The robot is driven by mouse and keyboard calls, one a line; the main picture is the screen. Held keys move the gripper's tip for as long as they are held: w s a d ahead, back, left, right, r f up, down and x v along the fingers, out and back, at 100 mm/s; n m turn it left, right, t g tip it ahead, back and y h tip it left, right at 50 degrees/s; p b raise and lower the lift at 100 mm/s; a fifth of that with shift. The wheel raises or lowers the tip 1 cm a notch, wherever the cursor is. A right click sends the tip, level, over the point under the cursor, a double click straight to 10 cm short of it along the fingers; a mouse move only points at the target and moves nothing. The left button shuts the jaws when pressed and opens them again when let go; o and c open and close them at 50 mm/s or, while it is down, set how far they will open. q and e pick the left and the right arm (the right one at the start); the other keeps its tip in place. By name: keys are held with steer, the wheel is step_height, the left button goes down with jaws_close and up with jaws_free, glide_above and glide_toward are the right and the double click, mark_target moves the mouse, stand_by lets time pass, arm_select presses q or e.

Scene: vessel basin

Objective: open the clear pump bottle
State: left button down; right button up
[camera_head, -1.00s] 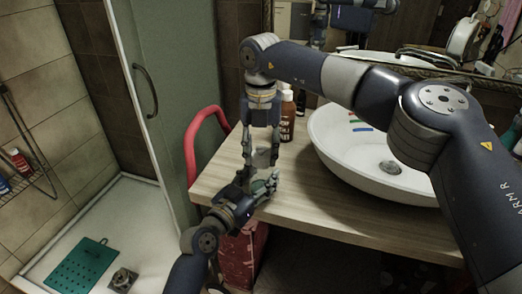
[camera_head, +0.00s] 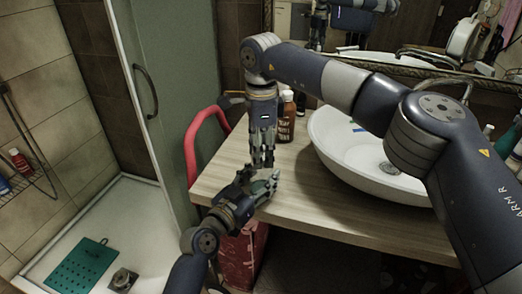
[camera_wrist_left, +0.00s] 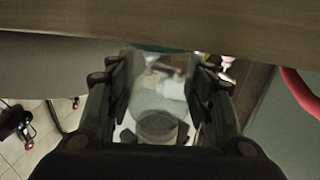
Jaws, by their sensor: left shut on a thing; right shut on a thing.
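The clear pump bottle (camera_wrist_left: 158,100) shows in the left wrist view as a see-through body between my left fingers. In the head view it is mostly hidden by the grippers. My left gripper (camera_head: 262,184) is shut on the bottle's body at the front left edge of the wooden counter. My right gripper (camera_head: 263,160) points straight down just above the left one. Its fingers are shut at the bottle's top, and the pump between them is too hidden to make out.
A brown bottle with a white cap (camera_head: 287,116) stands on the wooden counter (camera_head: 310,214) just behind my right gripper. The white basin (camera_head: 345,165) is to the right. A red rail (camera_head: 191,150) curves up at the counter's left end. The counter front is clear.

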steer(key=n, duration=1.2)
steer(key=shift+r, duration=0.15)
steer(key=shift+r, duration=1)
steer(key=shift+r, duration=2)
arm_select(q)
steer(key=c, duration=0.7)
jaws_free()
